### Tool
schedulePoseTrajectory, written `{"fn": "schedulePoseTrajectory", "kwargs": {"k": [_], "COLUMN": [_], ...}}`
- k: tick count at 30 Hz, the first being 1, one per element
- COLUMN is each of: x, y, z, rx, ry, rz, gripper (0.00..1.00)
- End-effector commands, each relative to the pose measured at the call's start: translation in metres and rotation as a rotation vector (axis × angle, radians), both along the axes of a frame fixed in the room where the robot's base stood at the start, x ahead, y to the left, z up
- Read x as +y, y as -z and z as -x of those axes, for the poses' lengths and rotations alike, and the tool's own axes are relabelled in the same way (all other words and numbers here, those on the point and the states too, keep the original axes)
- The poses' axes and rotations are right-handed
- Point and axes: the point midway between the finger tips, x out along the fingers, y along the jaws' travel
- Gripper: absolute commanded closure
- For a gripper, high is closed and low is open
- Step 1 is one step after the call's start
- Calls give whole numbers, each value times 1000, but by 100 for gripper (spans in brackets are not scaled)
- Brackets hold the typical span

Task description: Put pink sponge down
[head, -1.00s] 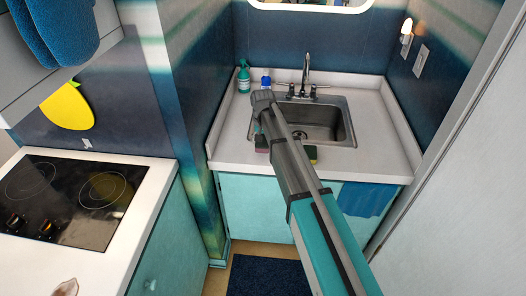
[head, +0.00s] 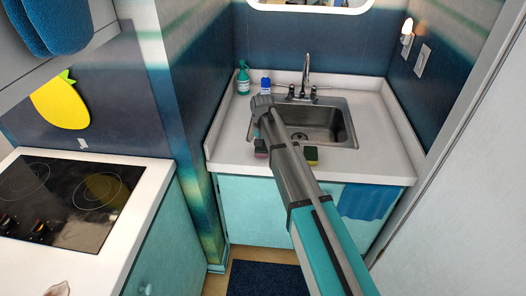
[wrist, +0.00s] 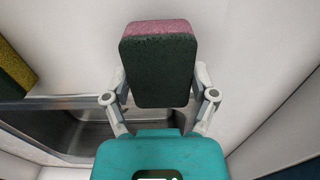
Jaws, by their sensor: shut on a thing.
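The pink sponge (wrist: 157,70) has a pink side and a dark green scouring side. In the wrist view it is between the two fingers of my gripper (wrist: 160,88), which is shut on it. In the head view, a small part of the pink sponge (head: 261,148) shows left of my arm, by the counter's front edge in front of the sink. My arm hides most of the gripper there. I cannot tell whether the sponge touches the counter (head: 231,150).
A yellow and green sponge (head: 311,154) lies by the counter's front edge, right of my arm; it also shows in the wrist view (wrist: 14,78). The sink (head: 328,122) is behind. A green bottle (head: 243,78) and a blue bottle (head: 266,83) stand at the back left.

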Motion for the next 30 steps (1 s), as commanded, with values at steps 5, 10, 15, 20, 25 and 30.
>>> {"fn": "schedulePoseTrajectory", "kwargs": {"k": [5,10,15,20,25,30], "x": [0,1,1,1,1,1], "y": [9,9,9,13,12,12], "z": [0,0,0,0,0,0], "rx": [0,0,0,0,0,0], "ry": [0,0,-1,-1,-1,-1], "rz": [0,0,0,0,0,0], "gripper": [64,64,64,64,0,0]}}
